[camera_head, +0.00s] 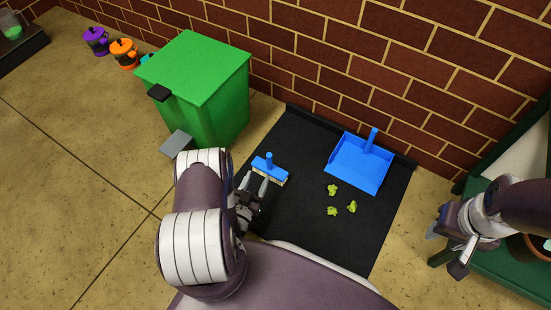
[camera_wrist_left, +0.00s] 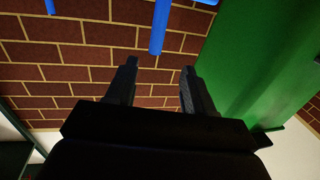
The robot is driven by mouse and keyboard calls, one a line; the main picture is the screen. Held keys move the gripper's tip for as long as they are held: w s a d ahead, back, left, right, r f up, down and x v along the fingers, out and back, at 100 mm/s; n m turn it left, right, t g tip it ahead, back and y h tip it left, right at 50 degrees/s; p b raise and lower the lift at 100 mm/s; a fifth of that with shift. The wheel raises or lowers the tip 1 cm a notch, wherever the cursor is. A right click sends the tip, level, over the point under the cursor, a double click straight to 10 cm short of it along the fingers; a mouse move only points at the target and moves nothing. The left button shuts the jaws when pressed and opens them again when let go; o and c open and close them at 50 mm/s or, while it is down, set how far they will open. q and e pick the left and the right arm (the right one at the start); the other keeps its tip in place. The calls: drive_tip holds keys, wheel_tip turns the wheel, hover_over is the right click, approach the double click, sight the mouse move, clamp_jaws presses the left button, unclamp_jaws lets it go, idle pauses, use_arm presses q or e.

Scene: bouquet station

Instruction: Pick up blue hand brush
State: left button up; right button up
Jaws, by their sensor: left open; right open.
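The blue hand brush (camera_head: 269,170) stands on the black mat (camera_head: 305,235) with its short handle up and its pale bristles down. My left gripper (camera_head: 255,184) is open just in front of the brush, its fingers pointing toward it. In the left wrist view, the brush's blue handle (camera_wrist_left: 158,28) shows at the top, beyond and between the open fingertips (camera_wrist_left: 159,68), and no contact shows. The rest of the brush is mostly outside that view. My right gripper (camera_head: 447,252) is open and empty at the far right, away from the brush.
A blue dustpan (camera_head: 352,170) lies on the mat to the right, with several small green lumps (camera_head: 332,211) before it. A green pedal bin (camera_head: 210,110) stands close left of the brush. A brick wall (camera_head: 380,60) bounds the back. A green bench (camera_head: 490,270) is at right.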

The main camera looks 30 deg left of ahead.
sight(268, 160)
use_arm(q)
drive_tip(key=w+b, duration=0.2)
drive_tip(key=w, duration=0.2)
drive_tip(key=w+b, duration=0.6)
drive_tip(key=w, duration=0.1)
drive_tip(key=shift+w+a+f, duration=0.35)
drive_tip(key=shift+w+r, duration=0.2)
drive_tip(key=shift+r, duration=0.05)
clamp_jaws()
